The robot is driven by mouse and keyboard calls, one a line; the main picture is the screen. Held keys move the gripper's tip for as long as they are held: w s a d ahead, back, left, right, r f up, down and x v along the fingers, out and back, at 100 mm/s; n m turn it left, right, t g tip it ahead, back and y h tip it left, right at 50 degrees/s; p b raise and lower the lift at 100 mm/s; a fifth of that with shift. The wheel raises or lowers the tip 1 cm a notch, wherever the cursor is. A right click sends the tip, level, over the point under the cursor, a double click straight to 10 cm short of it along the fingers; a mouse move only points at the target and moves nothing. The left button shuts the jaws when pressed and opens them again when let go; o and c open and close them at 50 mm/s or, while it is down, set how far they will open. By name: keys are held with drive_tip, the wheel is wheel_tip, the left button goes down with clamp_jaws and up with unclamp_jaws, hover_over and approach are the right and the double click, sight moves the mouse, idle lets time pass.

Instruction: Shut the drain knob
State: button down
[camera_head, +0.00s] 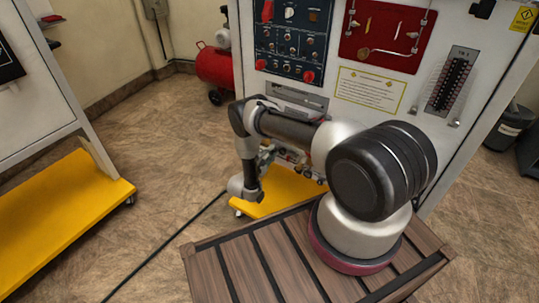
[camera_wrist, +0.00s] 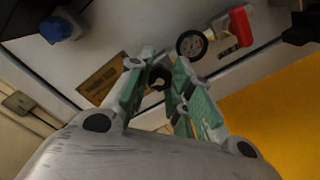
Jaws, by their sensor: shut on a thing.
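In the wrist view, my gripper (camera_wrist: 162,68) has its green-padded fingers closed around a small dark curved piece (camera_wrist: 158,79), which looks like the drain knob. The piece sits between the fingertips against the pale underside of the panel; its turn position cannot be told. Much of it is hidden by the fingers. In the head view, my arm reaches to the lower edge of the white trainer panel (camera_head: 420,110). There the knob cannot be made out and the fingertips are largely hidden by the arm.
A round gauge (camera_wrist: 192,44) and a red valve handle (camera_wrist: 241,26) lie right of the fingers. A blue knob (camera_wrist: 60,27) is at upper left. The trainer's yellow base (camera_head: 285,192) is below. A red tank (camera_head: 213,66) stands behind. Floor at left is mostly free.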

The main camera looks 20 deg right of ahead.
drive_tip(key=m, duration=1.2)
drive_tip(key=shift+s+f+m, duration=0.1)
drive_tip(key=shift+s+m, duration=0.05)
drive_tip(key=shift+m, duration=0.15)
drive_tip(key=shift+f+m, duration=0.1)
drive_tip(key=shift+m, duration=1.8)
drive_tip(key=shift+s, duration=0.1)
drive_tip(key=c, duration=1.4)
unclamp_jaws()
drive_tip(key=shift+c, duration=0.2)
drive_tip(key=shift+o, duration=1)
drive_tip(key=v, duration=1.2)
